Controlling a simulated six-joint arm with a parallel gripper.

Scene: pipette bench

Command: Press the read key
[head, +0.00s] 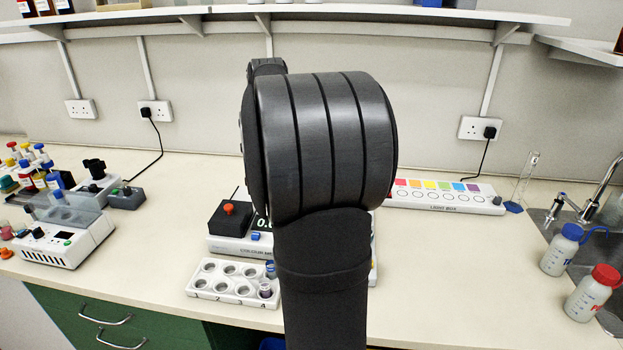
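A white meter (228,244) stands on the bench behind my arm, its printed label partly legible as "COLOUR". A black block with an orange knob (230,208) sits on its left part. A small blue key (255,236) shows on its front just left of my arm, below the edge of a dark display (262,223). I cannot tell whether this is the read key. My arm covers the middle and most of the right of the meter. My gripper is not visible; my dark arm links fill the centre of the view.
A white vial rack (205,284) with a few vials stands in front of the meter. A light box (430,203) with coloured squares lies behind at right. Wash bottles (592,293) stand near the sink at right. Instruments (60,240) and bottles crowd the left.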

